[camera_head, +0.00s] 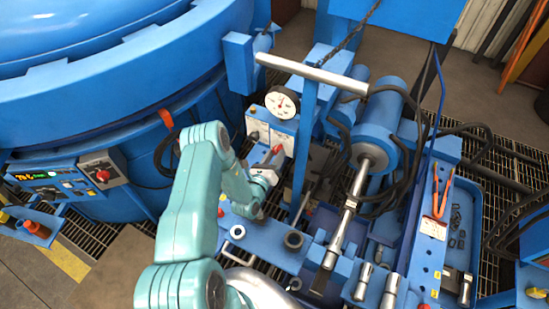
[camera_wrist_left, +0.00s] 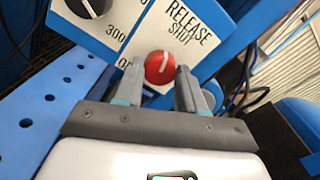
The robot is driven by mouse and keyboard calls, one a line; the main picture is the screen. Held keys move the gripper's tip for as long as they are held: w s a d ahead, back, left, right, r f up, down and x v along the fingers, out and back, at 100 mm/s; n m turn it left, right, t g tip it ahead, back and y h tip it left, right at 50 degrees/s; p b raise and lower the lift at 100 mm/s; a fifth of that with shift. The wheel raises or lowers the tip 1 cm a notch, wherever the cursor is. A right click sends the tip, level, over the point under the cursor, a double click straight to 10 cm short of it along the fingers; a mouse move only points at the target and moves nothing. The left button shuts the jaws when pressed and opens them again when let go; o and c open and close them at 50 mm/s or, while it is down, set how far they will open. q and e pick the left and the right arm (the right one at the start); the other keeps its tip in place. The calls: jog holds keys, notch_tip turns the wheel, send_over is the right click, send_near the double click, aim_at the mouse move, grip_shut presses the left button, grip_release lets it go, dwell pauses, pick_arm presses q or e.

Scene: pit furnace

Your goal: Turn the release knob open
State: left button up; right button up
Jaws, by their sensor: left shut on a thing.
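The round red release knob (camera_wrist_left: 160,68) sits on a white panel (camera_wrist_left: 195,25) lettered "RELEASE" and "SHUT". Part of another word, starting with what looks like "O", shows behind the left finger. A pale mark on the knob's face points roughly up in the wrist view. My left gripper (camera_wrist_left: 160,85) has one finger on each side of the knob and is shut on it. In the head view my left gripper (camera_head: 268,166) is at the front of the panel (camera_head: 268,128), and its fingers partly hide the knob. My right gripper is not in view.
A dark knob (camera_wrist_left: 90,8) beside a "300" scale is on the neighbouring panel. A pressure gauge (camera_head: 282,103) stands above the panels. A T-shaped bar (camera_head: 312,73) rises close right of my gripper. The large blue furnace (camera_head: 110,95) fills the left.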

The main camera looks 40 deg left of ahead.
pick_arm(q)
jog(key=n+b, duration=0.2)
jog(key=n, duration=0.7)
jog(key=shift+f+b, duration=0.1)
jog(key=shift+b, duration=0.25)
jog(key=n+b, duration=0.1)
jog(key=n, duration=0.3)
jog(key=shift+h, duration=0.3)
jog(key=shift+n+b, duration=0.35)
jog(key=shift+n, duration=1.85)
jog(key=o, duration=1.1)
jog(key=shift+c, duration=0.2)
jog(key=shift+s, duration=0.1)
